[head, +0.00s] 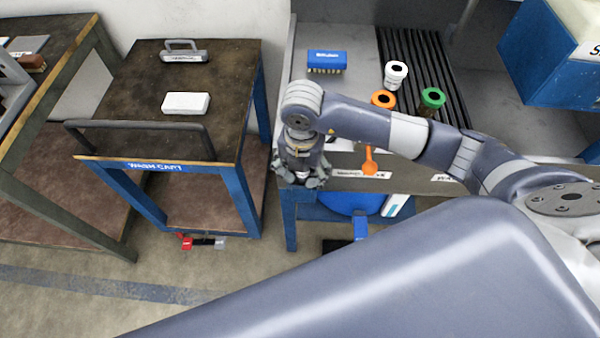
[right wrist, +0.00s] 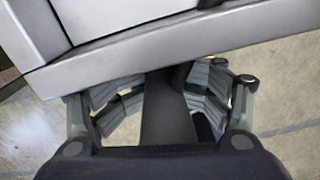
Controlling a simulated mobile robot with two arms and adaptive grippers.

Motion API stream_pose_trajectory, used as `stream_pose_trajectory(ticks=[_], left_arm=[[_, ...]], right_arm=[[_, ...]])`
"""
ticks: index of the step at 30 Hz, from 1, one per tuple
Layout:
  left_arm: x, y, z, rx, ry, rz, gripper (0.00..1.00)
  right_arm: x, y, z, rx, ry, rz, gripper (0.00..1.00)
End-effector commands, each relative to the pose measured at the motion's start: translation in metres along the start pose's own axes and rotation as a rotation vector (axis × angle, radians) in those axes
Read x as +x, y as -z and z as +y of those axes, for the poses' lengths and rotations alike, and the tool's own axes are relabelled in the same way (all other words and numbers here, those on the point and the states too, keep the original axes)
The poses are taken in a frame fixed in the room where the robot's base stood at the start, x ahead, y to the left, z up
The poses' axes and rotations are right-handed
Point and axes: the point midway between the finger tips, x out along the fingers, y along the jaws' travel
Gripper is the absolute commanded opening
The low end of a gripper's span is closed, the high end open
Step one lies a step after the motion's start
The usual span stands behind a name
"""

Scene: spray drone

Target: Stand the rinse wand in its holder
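My right gripper (head: 303,180) points down at the left front corner of the sink bench (head: 330,150). Its fingers are spread apart. In the right wrist view, the fingers of this gripper (right wrist: 165,95) stand wide on both sides of a dark bar (right wrist: 167,115); I cannot tell what the bar is, and neither finger visibly presses on it. An orange ring (head: 383,99), a white ring (head: 397,70) and a green ring (head: 432,98) top upright pieces on the bench. An orange piece (head: 370,162) hangs at its front. I cannot clearly identify the rinse wand or its holder. My left gripper is not in view.
A wash cart (head: 130,90) to the left carries a white block (head: 186,103) and has a dark rail handle. A blue brush (head: 327,61) lies on the bench. A blue box (head: 550,55) is at the upper right. A red-and-grey item (head: 203,243) lies below the cart.

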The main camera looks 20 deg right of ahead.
Motion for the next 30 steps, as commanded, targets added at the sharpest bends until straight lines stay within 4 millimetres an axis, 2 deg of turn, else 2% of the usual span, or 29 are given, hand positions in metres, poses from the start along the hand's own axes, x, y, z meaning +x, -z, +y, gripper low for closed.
stream_pose_trajectory(ticks=[2, 5, 12, 18, 24, 30], left_arm=[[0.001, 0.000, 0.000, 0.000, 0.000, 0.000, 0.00], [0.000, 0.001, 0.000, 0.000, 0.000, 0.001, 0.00], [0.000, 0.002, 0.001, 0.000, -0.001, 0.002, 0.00], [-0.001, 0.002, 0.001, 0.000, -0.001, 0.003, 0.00], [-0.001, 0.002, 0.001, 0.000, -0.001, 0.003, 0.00], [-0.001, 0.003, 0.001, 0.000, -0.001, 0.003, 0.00]], right_arm=[[-0.001, 0.004, -0.004, -0.003, 0.016, 0.009, 0.50], [-0.016, 0.002, -0.003, -0.003, 0.012, 0.006, 0.50], [-0.071, 0.001, 0.001, -0.004, 0.000, -0.001, 0.50], [-0.106, 0.001, 0.001, -0.002, -0.002, -0.002, 0.50], [-0.119, 0.001, 0.001, -0.002, -0.002, -0.001, 0.50], [-0.120, 0.001, 0.001, -0.002, -0.002, -0.001, 0.50]])
